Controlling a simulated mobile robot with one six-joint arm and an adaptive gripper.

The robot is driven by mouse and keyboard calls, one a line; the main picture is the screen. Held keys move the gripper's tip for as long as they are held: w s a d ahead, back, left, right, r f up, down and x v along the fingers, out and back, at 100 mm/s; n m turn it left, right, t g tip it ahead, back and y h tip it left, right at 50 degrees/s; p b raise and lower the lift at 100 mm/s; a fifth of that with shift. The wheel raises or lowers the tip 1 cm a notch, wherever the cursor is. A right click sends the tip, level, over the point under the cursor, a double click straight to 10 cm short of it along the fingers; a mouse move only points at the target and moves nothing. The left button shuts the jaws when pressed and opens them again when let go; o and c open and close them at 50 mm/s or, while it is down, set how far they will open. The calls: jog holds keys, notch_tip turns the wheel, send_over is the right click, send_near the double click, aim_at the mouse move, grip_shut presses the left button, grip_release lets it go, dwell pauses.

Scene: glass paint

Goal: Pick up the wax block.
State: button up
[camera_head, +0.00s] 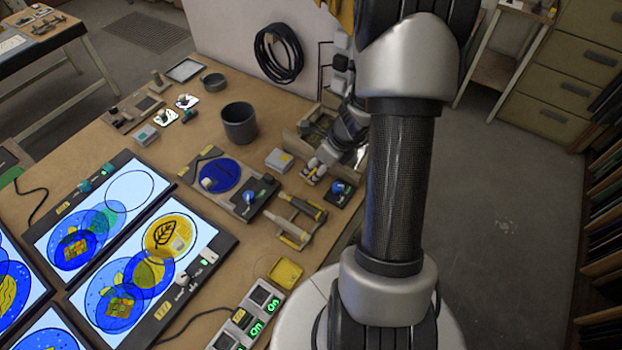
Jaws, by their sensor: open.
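My gripper (328,160) is at the right part of the workbench, low over a small holder with pale knobs (313,169). Its jaws are open, and my arm partly hides them. A small pale grey block with a yellow mark (279,160) lies on the bench just left of my gripper, apart from it. It may be the wax block, but I cannot tell for sure. Another small grey block with a pale top (146,135) lies farther left on the bench.
A dark grey pot (240,123) stands behind the pale block. A board with a blue disc (220,176) lies in front of it. A wooden tray (318,125) is behind my gripper. Light panels with coloured glass (151,258) fill the left front. Bare bench (200,148) shows between.

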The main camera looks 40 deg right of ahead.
jog(key=b+x, duration=0.2)
jog(key=x, duration=0.3)
jog(key=shift+w+f+b, duration=0.15)
jog(key=shift+w+b, duration=0.05)
jog(key=shift+b, duration=0.15)
jog(key=shift+c, duration=0.4)
jog(key=c, duration=1.1)
